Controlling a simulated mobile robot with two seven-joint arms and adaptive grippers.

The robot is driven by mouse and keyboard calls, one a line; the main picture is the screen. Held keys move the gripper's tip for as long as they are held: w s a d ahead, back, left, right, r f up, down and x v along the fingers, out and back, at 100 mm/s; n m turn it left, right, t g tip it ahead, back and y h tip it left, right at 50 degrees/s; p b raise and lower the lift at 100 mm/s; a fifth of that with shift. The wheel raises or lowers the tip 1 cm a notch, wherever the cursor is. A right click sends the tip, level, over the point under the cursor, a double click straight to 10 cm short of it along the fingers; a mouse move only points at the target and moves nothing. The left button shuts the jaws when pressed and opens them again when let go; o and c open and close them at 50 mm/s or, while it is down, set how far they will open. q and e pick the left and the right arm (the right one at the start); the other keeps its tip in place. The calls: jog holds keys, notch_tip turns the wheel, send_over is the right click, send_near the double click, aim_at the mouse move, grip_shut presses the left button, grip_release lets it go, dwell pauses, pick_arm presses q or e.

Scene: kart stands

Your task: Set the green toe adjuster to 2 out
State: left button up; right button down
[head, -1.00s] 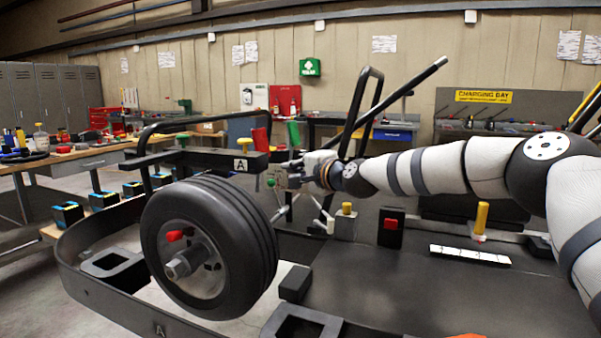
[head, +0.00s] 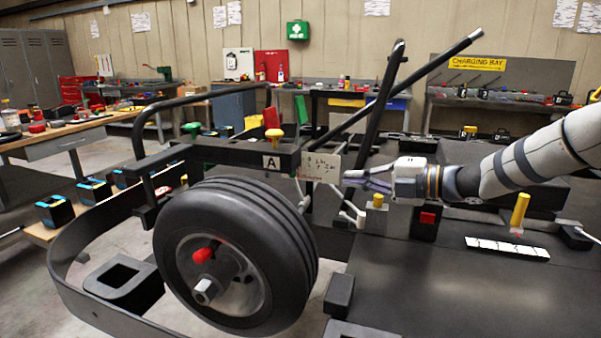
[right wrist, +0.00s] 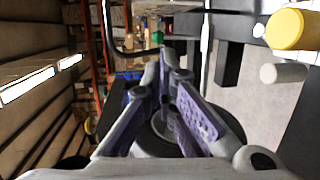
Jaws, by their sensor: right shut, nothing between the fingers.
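A pale card with small dark markings (head: 320,166) hangs on the dark frame beside the "A" label; I cannot read its marks. A green knob (head: 191,128) shows at the left end of the frame bar; I cannot tell whether it is the green toe adjuster. My right gripper (head: 350,178) is shut and empty, just right of the card and apart from it. In the right wrist view its purple-padded fingers (right wrist: 168,75) come together with nothing between them. My left gripper is not in view.
A black wheel (head: 237,250) with a red knob fills the lower left. A yellow-topped post (head: 378,200) stands just below my right gripper. Dark bars slant above the gripper. A yellow handle (head: 520,208) and white marked strip (head: 507,248) are at right.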

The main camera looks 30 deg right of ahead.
jog(key=b, duration=0.2)
send_near(298, 189)
jog(key=w+a, duration=0.1)
jog(key=w+r, duration=0.1)
jog(key=w, duration=0.1)
jog(key=w+a, duration=0.1)
jog(key=w, duration=0.1)
jog(key=shift+w+a+r, duration=0.15)
jog(key=shift+a+r, duration=0.2)
jog(key=shift+r, duration=0.05)
jog(key=shift+w+a+r, duration=0.2)
jog(key=shift+w+a, duration=0.1)
jog(key=shift+w, duration=0.3)
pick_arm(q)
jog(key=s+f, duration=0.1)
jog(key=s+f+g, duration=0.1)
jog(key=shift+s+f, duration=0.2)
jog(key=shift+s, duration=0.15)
